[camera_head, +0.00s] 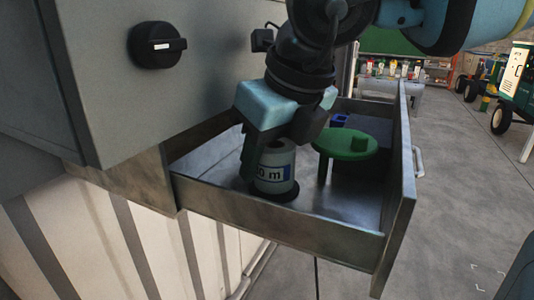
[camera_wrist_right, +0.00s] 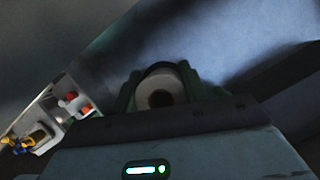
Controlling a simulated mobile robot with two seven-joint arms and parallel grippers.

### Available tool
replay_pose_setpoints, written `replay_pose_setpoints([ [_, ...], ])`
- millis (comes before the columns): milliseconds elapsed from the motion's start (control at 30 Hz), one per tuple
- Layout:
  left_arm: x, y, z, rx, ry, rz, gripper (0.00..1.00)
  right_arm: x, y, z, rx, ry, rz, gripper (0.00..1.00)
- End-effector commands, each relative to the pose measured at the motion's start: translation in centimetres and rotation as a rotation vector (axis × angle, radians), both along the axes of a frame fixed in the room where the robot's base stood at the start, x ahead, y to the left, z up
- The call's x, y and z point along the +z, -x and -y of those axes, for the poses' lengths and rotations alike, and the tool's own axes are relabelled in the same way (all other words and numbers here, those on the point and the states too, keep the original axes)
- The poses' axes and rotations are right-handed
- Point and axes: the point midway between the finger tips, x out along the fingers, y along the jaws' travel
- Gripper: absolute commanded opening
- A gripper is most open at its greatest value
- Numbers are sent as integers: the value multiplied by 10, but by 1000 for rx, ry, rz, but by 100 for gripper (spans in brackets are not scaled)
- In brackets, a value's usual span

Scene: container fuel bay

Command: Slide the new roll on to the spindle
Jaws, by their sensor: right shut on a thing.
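A pale roll (camera_head: 274,172) with a blue and white label stands upright in the open metal drawer (camera_head: 330,228). My right gripper (camera_head: 277,157) reaches down from above and is shut on the roll, with a finger on either side. A black disc (camera_head: 288,195) shows under the roll; I cannot tell whether they touch. In the right wrist view the end of the roll (camera_wrist_right: 161,93), with a dark hole in its middle, sits between the fingers. I cannot make out a spindle for certain. My left gripper is not in view.
A green round-topped item (camera_head: 345,142) with a small block on it stands just right of the roll. Blue items (camera_head: 339,119) lie behind it. The drawer walls stand close around. A grey cabinet (camera_head: 100,90) with a black rotary knob (camera_head: 157,45) is at left.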

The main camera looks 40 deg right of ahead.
Motion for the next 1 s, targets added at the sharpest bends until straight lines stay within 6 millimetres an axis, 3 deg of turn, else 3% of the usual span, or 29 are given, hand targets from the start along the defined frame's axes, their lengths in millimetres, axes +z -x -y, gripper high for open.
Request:
replay_pose_setpoints([
  [333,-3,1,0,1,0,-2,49,-2,0,0,0,0,1,20],
  [367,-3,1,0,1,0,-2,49,-2,0,0,0,0,1,47],
  [533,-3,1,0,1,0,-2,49,-2,0,0,0,0,1,69],
  [1000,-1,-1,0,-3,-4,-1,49,-2,0,0,0,0,0,69],
])
